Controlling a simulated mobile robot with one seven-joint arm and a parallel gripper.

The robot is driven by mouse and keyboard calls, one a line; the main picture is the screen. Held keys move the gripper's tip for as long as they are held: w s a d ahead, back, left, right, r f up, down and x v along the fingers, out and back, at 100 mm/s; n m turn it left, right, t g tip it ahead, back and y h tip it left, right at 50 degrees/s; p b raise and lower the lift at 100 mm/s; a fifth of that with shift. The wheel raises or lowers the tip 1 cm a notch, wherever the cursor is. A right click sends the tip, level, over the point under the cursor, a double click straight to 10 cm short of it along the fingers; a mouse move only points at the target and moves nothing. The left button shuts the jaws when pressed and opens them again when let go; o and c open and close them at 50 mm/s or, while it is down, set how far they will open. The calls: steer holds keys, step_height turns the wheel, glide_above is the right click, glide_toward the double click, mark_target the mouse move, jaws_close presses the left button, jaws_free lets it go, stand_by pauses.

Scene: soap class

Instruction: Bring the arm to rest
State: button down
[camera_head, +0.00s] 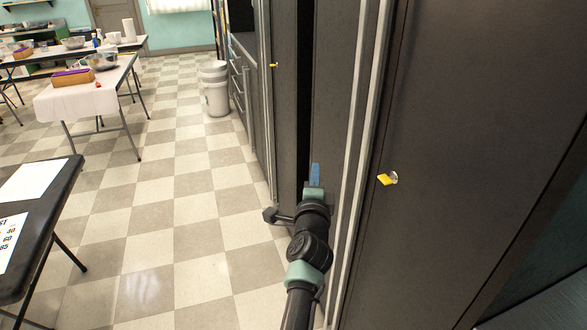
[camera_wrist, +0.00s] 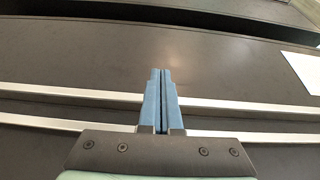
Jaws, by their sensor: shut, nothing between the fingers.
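My gripper (camera_head: 315,172) is in front of a tall dark cabinet door (camera_head: 340,90) in the head view, with my arm stretched out from the bottom of the picture. In the wrist view my gripper (camera_wrist: 160,75) has its two blue fingers together, with nothing between them. Behind the fingers is a dark panel (camera_wrist: 80,52) with pale metal strips (camera_wrist: 60,94). I cannot tell whether the fingers touch it.
A dark cabinet (camera_head: 480,130) with a yellow key (camera_head: 386,180) fills the right. A narrow dark gap shows beside the door near my gripper. A black table (camera_head: 40,225) stands at left. White buckets (camera_head: 215,90) stand farther back. The checkered floor (camera_head: 180,220) between is clear.

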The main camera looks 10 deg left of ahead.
steer(key=s+a+p, duration=0.1)
steer(key=s+a, duration=0.1)
steer(key=a, duration=0.2)
steer(key=s+d+r+n+t+p, duration=0.1)
steer(key=s+d+r+n+t, duration=0.15)
steer(key=r, duration=0.85)
steer(key=s+d+r+n+t+p, duration=0.1)
steer(key=s+d+r+n, duration=0.25)
steer(key=r, duration=0.65)
steer(key=s+d+r+n+t+p, duration=0.1)
steer(key=s+d+r+n+p, duration=0.15)
steer(key=r, duration=0.85)
steer(key=s+d+r+n+t+p, duration=0.1)
steer(key=s+r+n, duration=0.3)
steer(key=s+r, duration=0.5)
steer(key=s+d+r+n+t+h, duration=0.1)
steer(key=s+r+n+t, duration=0.3)
steer(key=s+r, duration=0.6)
steer(key=s, duration=0.5)
steer(key=shift+r+h+p, duration=0.2)
steer(key=shift+h+p, duration=0.1)
steer(key=shift+p, duration=0.1)
steer(key=shift+a+n, duration=0.1)
steer(key=shift+n, duration=0.15)
